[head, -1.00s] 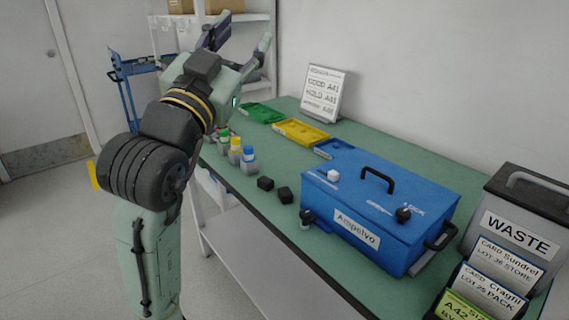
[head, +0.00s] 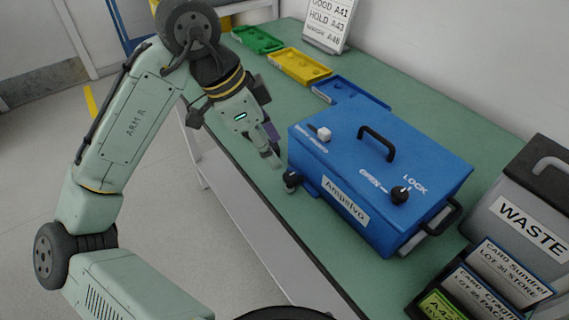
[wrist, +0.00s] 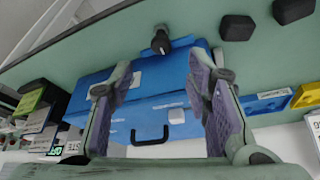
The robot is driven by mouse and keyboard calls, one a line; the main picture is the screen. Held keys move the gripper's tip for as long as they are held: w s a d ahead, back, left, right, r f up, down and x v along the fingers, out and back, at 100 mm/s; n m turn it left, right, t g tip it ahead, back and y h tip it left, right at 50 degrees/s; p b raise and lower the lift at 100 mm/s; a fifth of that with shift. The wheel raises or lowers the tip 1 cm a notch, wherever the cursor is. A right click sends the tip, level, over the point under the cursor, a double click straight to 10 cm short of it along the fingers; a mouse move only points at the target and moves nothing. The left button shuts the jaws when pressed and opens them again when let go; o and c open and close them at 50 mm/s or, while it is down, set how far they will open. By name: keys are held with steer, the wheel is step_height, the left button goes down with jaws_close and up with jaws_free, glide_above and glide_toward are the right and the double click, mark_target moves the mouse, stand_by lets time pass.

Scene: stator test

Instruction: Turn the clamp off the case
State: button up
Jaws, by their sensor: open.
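The blue case (head: 375,165), labelled Ampelvo, sits on the green bench with its lid down. It also shows in the wrist view (wrist: 120,90). A dark, round-knobbed piece that looks like the clamp (head: 292,180) is at the case's front left corner; in the wrist view it (wrist: 160,42) is beyond the fingertips. A black knob (head: 400,193) on the lid stands between the words OPEN and LOCK. My gripper (head: 272,150) points down just left of the case, close to the corner piece. In the wrist view my gripper (wrist: 160,90) is open, with nothing between its fingers.
The lid carries a black handle (head: 377,143) and a white knob (head: 323,134). Two black blocks, one of them here (wrist: 237,27), lie on the bench. Green (head: 257,39), yellow (head: 301,66) and blue (head: 350,97) trays are behind. A grey WASTE bin (head: 528,210) stands right.

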mark_target(289, 176)
steer(key=x, duration=0.8)
steer(key=shift+d+f+p, duration=0.15)
steer(key=shift+p, duration=0.25)
steer(key=shift+c, duration=0.5)
jaws_close()
